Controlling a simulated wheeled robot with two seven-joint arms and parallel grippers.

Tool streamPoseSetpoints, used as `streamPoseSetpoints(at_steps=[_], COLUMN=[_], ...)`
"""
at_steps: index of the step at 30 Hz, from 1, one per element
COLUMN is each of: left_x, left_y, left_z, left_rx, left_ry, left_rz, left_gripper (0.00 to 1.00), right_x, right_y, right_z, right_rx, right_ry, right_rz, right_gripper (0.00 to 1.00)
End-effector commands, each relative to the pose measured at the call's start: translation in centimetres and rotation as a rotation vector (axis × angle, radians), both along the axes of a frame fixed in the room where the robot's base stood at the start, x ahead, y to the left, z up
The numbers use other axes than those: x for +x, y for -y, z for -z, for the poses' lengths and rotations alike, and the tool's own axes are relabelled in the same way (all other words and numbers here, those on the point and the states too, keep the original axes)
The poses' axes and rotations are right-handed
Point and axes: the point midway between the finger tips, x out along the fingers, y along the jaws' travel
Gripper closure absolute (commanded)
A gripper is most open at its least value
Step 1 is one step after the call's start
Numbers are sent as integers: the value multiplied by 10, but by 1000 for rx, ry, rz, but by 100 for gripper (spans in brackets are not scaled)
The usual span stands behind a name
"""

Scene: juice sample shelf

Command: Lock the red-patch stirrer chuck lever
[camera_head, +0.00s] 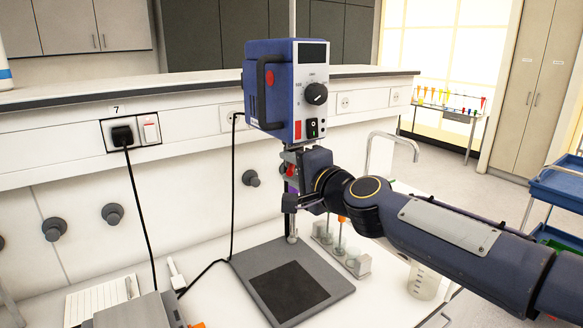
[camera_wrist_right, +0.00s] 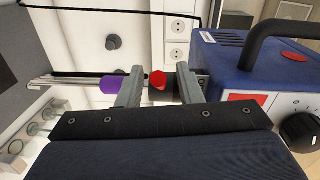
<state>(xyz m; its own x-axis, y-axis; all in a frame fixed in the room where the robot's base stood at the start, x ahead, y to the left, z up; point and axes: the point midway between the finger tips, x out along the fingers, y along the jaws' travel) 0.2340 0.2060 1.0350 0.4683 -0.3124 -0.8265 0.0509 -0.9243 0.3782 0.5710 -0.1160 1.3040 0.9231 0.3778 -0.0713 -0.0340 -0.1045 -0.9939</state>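The stirrer (camera_head: 285,85) is a blue box with a knob and a red patch (camera_head: 298,130) on its front; the patch also shows in the wrist view (camera_wrist_right: 248,98). Below it is the dark chuck with a red lever (camera_head: 290,170), partly hidden by my right gripper (camera_head: 289,185). In the wrist view the red lever (camera_wrist_right: 158,80) sits between the two grey fingers of my right gripper (camera_wrist_right: 158,76), with gaps on both sides. The fingers are apart, along the chuck's length. A purple collar (camera_wrist_right: 114,85) is on the shaft. My left gripper is not in view.
The stirrer's grey base plate (camera_head: 335,284) stands on the white bench. A rack of flasks (camera_head: 357,262) and a beaker (camera_head: 423,283) are to the right. Black cables hang at the left, one from the wall socket (camera_head: 122,136). A notepad (camera_head: 100,301) lies front left.

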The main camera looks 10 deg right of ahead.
Motion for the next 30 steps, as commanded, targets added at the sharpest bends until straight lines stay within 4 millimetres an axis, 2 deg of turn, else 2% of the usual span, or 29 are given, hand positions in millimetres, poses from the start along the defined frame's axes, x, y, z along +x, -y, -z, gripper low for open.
streamPoseSetpoints(at_steps=[7, 15, 25, 30], left_x=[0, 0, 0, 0], left_y=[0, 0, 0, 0], left_z=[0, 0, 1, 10], left_rx=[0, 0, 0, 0], left_ry=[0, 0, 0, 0], left_rz=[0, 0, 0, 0], left_gripper=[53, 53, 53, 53], right_x=[1, 1, 0, -1], right_y=[-1, 0, 0, -1], right_z=[0, 0, 1, 3], right_rx=[-1, -1, -1, -2], right_ry=[0, 0, 0, 1], right_rz=[0, -1, -3, -30], right_gripper=[67, 100, 100, 100])
